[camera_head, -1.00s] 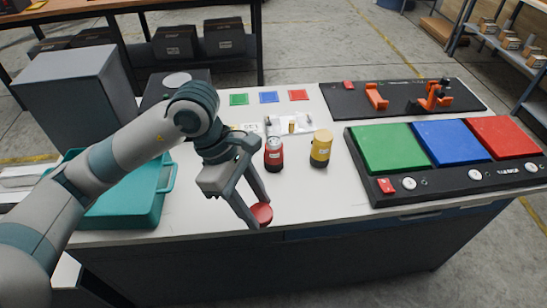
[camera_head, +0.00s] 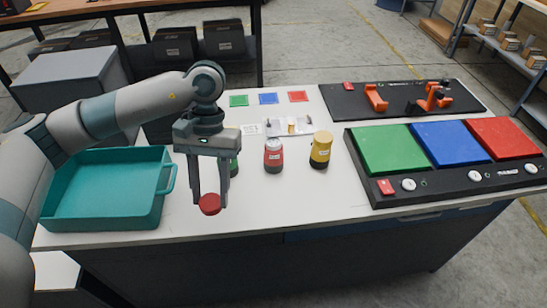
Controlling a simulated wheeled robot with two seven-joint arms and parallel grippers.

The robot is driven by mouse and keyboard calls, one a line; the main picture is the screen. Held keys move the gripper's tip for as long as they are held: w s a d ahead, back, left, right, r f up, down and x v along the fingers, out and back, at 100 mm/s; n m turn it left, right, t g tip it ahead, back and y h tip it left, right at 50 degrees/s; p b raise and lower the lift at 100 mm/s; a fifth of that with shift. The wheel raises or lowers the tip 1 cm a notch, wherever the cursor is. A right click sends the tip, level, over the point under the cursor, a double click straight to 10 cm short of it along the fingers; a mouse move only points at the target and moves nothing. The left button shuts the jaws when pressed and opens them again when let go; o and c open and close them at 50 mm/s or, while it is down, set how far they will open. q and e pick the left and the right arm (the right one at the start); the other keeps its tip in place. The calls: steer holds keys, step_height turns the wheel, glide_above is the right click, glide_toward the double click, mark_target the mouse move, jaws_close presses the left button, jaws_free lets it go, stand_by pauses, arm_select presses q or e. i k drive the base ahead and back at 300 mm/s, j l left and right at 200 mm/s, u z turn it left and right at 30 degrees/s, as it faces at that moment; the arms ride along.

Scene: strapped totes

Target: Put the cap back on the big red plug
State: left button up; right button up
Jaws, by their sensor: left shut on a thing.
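The big red plug (camera_head: 273,158) stands upright on the white table, with a silvery grey top and a pale label. My left gripper (camera_head: 209,200) points down to the left of the plug and nearer the table's front edge. It is shut on a round red cap (camera_head: 209,205), held between its fingertips, apart from the plug. A green plug (camera_head: 235,168) stands just behind the gripper's right finger and is mostly hidden. My right gripper is not in view.
A yellow plug (camera_head: 320,150) stands right of the red one. A teal tray (camera_head: 105,218) lies left of the gripper. A black panel with green, blue and red pads (camera_head: 500,137) is at the right. The front middle of the table (camera_head: 290,205) is clear.

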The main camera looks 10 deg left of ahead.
mark_target(274, 155)
steer(key=k+j+z, duration=0.15)
steer(key=j, duration=0.3)
steer(key=k+j+z, duration=0.2)
steer(key=j, duration=0.2)
steer(key=k+j+z, duration=0.15)
steer(key=j, duration=0.25)
steer(key=k+j+z, duration=0.15)
steer(key=j, duration=0.2)
steer(key=k, duration=0.05)
